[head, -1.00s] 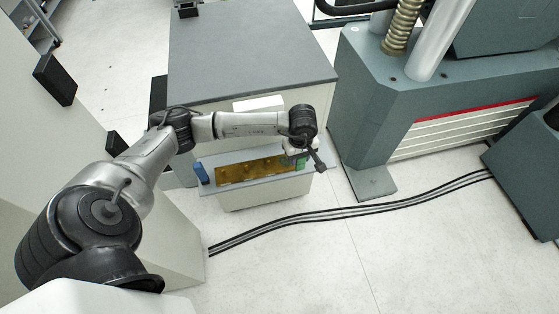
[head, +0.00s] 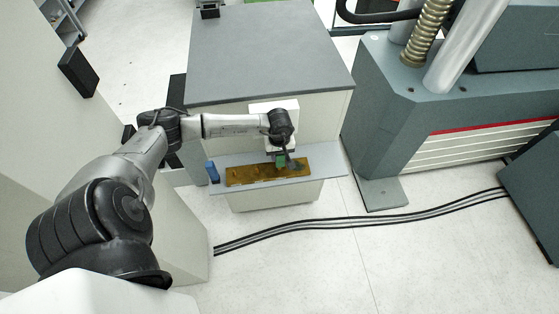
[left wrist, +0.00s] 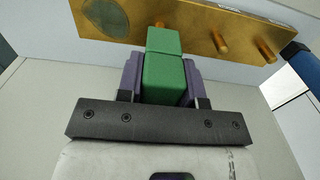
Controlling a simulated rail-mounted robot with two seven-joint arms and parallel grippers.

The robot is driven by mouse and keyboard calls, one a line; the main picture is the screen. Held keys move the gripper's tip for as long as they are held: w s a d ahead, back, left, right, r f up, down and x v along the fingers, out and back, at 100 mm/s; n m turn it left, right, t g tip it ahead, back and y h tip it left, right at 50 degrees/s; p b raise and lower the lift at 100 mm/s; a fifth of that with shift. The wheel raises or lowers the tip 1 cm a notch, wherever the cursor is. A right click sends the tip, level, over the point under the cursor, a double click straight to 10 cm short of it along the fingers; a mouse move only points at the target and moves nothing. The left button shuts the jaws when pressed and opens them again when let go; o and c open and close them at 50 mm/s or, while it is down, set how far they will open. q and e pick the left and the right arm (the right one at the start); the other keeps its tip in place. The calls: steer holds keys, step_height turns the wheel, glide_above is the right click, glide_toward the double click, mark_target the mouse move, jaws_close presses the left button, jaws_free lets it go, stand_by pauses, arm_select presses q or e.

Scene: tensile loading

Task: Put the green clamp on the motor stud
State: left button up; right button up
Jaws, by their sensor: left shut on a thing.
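My left gripper (head: 282,163) is shut on the green clamp (head: 281,158) and holds it over the right part of the brass plate (head: 245,175). In the left wrist view the green clamp (left wrist: 164,78) sits between the two purple fingers of the left gripper (left wrist: 162,72). Its far end reaches the edge of the brass plate (left wrist: 190,22). Studs stick out of this plate; one stud (left wrist: 222,44) shows right of the clamp, and another is partly hidden behind the clamp. I cannot tell whether the clamp touches a stud, or which one is the motor stud.
A blue block (head: 213,172) stands at the left end of the grey shelf (head: 330,162) that carries the plate. A cabinet with a dark top (head: 265,50) rises behind. A large grey-green machine (head: 390,120) stands to the right. Cables (head: 350,222) cross the open floor.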

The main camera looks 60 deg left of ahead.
mark_target(279, 161)
arm_select(q)
steer(key=shift+f, duration=2)
steer(key=shift+f+b, duration=0.1)
steer(key=shift+b, duration=0.25)
steer(key=o, duration=0.6)
steer(key=shift+f, duration=0.1)
steer(key=shift+c, duration=0.2)
steer(key=o, duration=0.4)
steer(key=shift+o, duration=0.2)
